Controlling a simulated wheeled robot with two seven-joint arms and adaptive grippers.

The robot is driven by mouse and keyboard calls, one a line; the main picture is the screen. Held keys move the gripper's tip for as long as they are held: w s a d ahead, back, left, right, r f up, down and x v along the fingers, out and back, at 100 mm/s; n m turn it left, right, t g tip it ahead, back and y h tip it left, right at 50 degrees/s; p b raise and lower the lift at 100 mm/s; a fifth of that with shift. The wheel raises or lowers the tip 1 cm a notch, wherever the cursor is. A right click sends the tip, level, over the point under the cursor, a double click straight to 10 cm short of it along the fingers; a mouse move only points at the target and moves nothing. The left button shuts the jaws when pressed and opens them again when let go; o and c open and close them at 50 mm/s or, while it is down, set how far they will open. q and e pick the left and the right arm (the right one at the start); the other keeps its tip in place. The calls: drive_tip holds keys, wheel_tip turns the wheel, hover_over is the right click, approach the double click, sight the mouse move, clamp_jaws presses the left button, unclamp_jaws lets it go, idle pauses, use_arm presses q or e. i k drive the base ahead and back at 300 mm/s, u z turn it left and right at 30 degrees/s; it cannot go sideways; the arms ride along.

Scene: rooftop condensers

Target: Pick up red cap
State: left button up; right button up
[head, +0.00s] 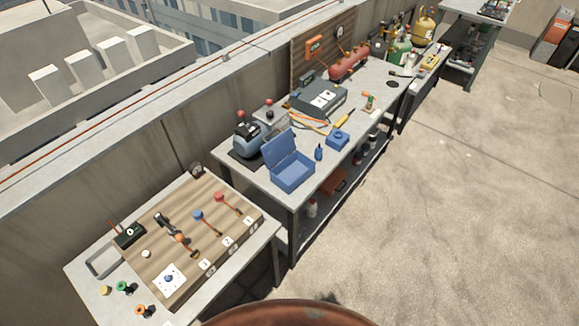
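I cannot pick out a red cap with certainty. A red knob (220,198) tops a lever on the wooden board (160,255) on the near table. Blue (198,215) and orange (179,238) knobs stand beside it on the board. On the table's left front corner lie small caps or knobs: yellow (104,290), green (122,287) and orange (140,310). Small red round tops also show near the blue compressor (248,139) on the far bench. Neither of my grippers is in view.
The long bench (264,182) holds an open blue box (291,174), a grey case (320,96) and a red tank (349,64). Gas cylinders (424,27) stand beyond. A rust-coloured rounded surface (290,314) fills the bottom edge.

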sight(218, 194)
drive_tip(key=z, duration=1.3)
drive_tip(key=i, duration=1.9)
drive_tip(key=u, duration=2.9)
